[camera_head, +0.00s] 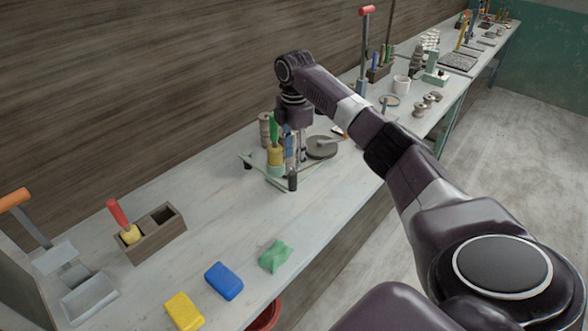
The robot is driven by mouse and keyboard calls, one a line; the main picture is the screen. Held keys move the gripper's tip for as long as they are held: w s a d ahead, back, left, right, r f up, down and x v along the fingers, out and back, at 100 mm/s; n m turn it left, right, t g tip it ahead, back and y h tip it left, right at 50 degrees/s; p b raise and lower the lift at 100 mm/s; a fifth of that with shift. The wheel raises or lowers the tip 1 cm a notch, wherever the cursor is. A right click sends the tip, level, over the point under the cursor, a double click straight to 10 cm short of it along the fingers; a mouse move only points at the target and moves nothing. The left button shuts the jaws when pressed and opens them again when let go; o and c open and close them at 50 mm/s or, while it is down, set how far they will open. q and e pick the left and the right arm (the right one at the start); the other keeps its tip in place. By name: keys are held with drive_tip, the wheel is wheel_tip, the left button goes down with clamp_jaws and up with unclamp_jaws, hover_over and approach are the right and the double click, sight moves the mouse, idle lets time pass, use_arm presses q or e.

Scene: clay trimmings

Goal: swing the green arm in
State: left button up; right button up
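My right gripper (296,150) points down over the bench from the arm that comes in from the lower right. It is small here and partly hidden among the tools, so I cannot tell whether its fingers are open or touching anything. Below and left of it, a pale green flat frame (260,172) sits on the bench, with a short black upright knob (292,180) at its near corner. A bright green handle (273,127) stands over a yellow body (275,155) at that frame. I cannot tell which green part swings. My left gripper is not in view.
A round grey disc (321,146) lies right of the gripper, and spools (265,130) stand behind it. A wooden box (155,234) with a red-handled tool, yellow (184,312), blue (224,281) and green (275,256) blocks lie nearer. The bench between is clear; a wall runs behind.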

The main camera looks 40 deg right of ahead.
drive_tip(key=shift+r, duration=1.55)
drive_tip(key=shift+f, duration=0.1)
